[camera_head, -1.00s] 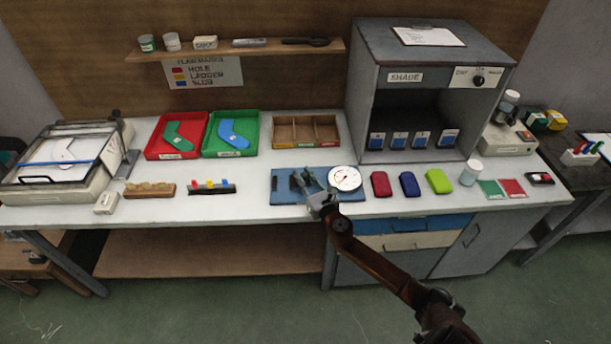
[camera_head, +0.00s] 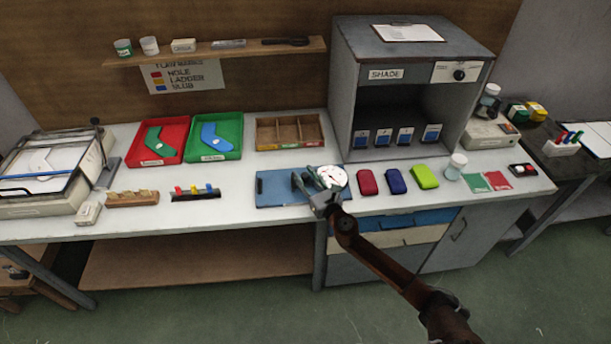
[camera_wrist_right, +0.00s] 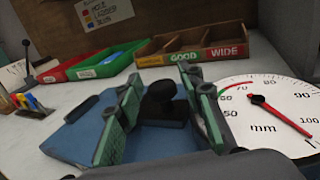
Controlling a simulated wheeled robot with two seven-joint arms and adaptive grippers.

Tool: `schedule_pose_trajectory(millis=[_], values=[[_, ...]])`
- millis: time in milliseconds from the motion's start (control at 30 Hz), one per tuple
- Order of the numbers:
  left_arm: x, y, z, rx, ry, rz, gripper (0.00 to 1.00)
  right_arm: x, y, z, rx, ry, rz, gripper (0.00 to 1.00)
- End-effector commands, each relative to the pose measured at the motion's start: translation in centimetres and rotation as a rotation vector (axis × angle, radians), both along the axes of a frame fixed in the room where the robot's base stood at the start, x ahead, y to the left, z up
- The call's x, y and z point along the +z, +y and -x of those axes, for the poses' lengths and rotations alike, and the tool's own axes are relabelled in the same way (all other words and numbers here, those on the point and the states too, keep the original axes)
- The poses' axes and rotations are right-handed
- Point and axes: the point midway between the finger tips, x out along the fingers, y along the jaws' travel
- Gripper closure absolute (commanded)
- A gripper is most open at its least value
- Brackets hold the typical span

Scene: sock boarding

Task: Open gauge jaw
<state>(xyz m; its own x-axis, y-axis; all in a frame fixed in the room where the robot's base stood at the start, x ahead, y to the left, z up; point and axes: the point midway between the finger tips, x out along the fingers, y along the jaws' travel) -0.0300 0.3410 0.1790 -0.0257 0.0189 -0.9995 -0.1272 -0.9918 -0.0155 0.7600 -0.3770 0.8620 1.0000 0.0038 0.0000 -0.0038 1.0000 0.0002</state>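The gauge has a blue base plate (camera_head: 272,187), dark jaw parts and a round white dial (camera_head: 332,177) on its right. In the right wrist view the dial (camera_wrist_right: 272,108) is marked in mm and has a red needle. A dark upright jaw handle (camera_wrist_right: 160,98) stands on the blue plate (camera_wrist_right: 82,122), between the fingers and slightly beyond them as seen there. My right gripper (camera_head: 316,185) is over the gauge's right part, its fingers overlapping the dial's edge. Its green-padded fingers (camera_wrist_right: 166,108) are apart, with gaps beside the handle; contact is not clear. My left gripper is out of view.
Red (camera_head: 183,126) and green (camera_head: 239,120) trays with sock shapes and a wooden divided box (camera_head: 259,134) lie behind the gauge. Red (camera_head: 367,182), blue (camera_head: 396,181) and lime (camera_head: 424,176) pads lie to the right. A grey shade cabinet (camera_head: 343,110) stands behind them.

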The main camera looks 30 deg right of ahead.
Motion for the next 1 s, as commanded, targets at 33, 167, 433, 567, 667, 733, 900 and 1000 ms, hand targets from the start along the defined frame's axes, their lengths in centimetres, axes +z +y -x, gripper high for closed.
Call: schedule_pose_trajectory(millis=[33,167,433,567,667,733,900,1000], values=[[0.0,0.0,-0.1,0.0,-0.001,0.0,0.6,0.0,-0.1,0.0,-0.001,0.0,0.0,0.61],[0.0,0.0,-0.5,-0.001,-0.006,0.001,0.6,0.0,-0.1,0.0,-0.001,0.0,0.0,0.61],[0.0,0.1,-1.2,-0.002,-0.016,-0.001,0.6,-0.1,-0.2,1.2,-0.001,0.002,0.002,0.61],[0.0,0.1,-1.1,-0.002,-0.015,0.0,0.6,-0.1,-0.1,3.5,0.0,0.003,0.002,0.61],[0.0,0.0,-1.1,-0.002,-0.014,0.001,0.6,-0.2,-0.1,5.7,-0.001,0.003,0.001,0.61],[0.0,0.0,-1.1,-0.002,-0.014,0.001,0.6,-0.2,-0.1,7.2,0.0,0.003,0.001,0.61],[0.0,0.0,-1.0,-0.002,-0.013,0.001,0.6,-0.1,-0.2,10.1,-0.002,0.002,0.0,0.61],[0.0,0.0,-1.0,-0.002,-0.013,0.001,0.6,-0.1,-0.2,11.2,-0.001,0.001,0.001,0.61]])
